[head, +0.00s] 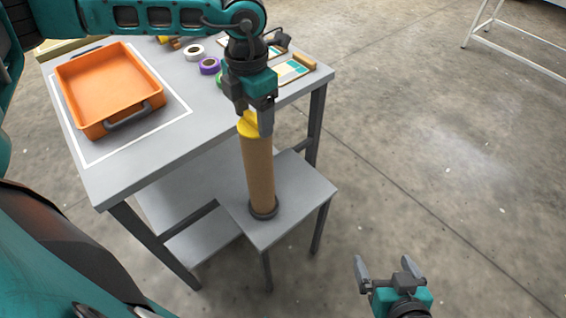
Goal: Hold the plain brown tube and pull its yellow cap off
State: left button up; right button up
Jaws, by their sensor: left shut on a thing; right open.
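The plain brown tube (257,172) stands upright on a low grey stand (300,190), its foot in a dark ring (263,208). Its yellow cap (249,128) is at the tube's top, with no gap visible between them. My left gripper (254,119) comes down from above and is shut on the yellow cap; its fingers hide part of it. My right gripper (390,268) is open and empty, low in the view, to the right of the stand and apart from the tube.
A grey table (180,145) behind the stand holds an orange tray (105,85) inside a white outline. Tape rolls, including a purple one (209,66), and a colour card (290,71) lie at its back.

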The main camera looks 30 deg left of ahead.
aim_at(252, 142)
jog(key=w+a+r+n+g+y, duration=0.1)
jog(key=w+a+r+n+y, duration=0.2)
jog(key=a, duration=0.8)
jog(key=w+a+r+n+g+y, duration=0.1)
jog(key=w+a+r+n+y, duration=0.1)
jog(key=a, duration=1)
jog(key=w+a+r+n+g+y, duration=0.1)
jog(key=w+a+r+n+y, duration=0.2)
jog(key=a, duration=0.9)
jog(key=shift+w+a+r+n+y, duration=0.15)
jog(key=shift+w+r+y, duration=0.15)
jog(key=shift+r+y, duration=0.45)
jog(key=shift+w+r+n+y, duration=0.15)
jog(key=shift+w+r+y, duration=0.1)
jog(key=shift+r+y, duration=0.5)
jog(key=shift+f, duration=0.1)
jog(key=shift+c, duration=0.2)
jog(key=c, duration=1.1)
jog(key=o, duration=0.6)
jog(key=shift+c, duration=0.2)
jog(key=c, duration=0.4)
